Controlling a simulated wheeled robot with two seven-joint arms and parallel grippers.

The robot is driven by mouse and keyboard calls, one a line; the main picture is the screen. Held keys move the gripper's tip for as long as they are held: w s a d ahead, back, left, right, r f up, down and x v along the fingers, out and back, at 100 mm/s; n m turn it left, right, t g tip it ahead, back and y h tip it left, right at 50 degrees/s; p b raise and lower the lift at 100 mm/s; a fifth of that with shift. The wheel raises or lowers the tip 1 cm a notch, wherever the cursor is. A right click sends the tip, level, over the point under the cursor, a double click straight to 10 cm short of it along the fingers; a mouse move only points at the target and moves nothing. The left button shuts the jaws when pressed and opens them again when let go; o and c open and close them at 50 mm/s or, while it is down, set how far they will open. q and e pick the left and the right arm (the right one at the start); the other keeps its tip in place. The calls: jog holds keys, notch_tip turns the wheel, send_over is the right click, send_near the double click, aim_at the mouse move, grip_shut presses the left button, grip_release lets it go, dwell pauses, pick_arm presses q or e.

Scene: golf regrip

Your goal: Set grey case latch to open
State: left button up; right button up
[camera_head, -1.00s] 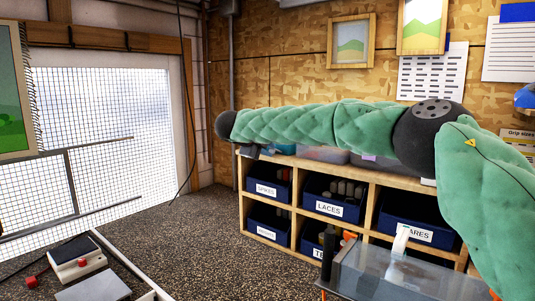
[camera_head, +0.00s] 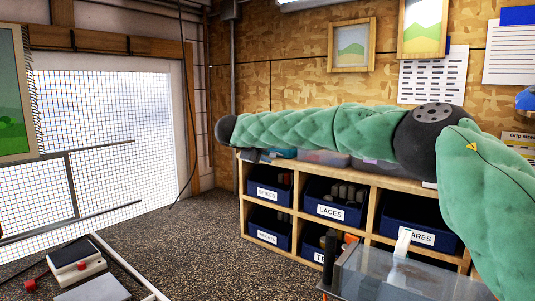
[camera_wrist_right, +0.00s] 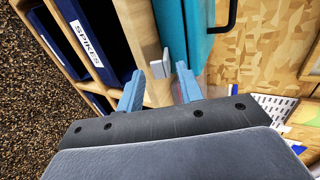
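In the right wrist view, my right gripper (camera_wrist_right: 157,86) is open, with its two blue fingers apart. A small pale grey tab (camera_wrist_right: 157,68) shows just beyond the fingertips, by the edge of the wooden shelf; it may be the latch. I cannot tell whether the fingers touch it. A teal case (camera_wrist_right: 203,32) with a dark handle lies beyond, with a darker teal strip along its near side. I cannot identify a grey case for certain. My left gripper is not in view.
A wooden shelf unit (camera_head: 299,210) holds several labelled blue bins (camera_head: 338,199). A clear container (camera_head: 323,157) stands on its top. A transparent box (camera_head: 400,274) is at the front right. The speckled floor (camera_head: 190,245) left of the shelf is clear.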

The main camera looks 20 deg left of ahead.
jog(key=shift+s, duration=0.1)
jog(key=shift+s+a+r, duration=0.1)
jog(key=shift+s, duration=0.05)
jog(key=shift+b+v, duration=0.65)
jog(key=shift+v, duration=0.4)
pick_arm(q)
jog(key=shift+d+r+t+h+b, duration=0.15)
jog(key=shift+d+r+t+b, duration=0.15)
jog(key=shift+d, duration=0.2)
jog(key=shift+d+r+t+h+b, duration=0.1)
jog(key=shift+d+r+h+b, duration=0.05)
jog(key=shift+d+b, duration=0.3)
pick_arm(e)
jog(key=v, duration=0.5)
jog(key=shift+a, duration=0.1)
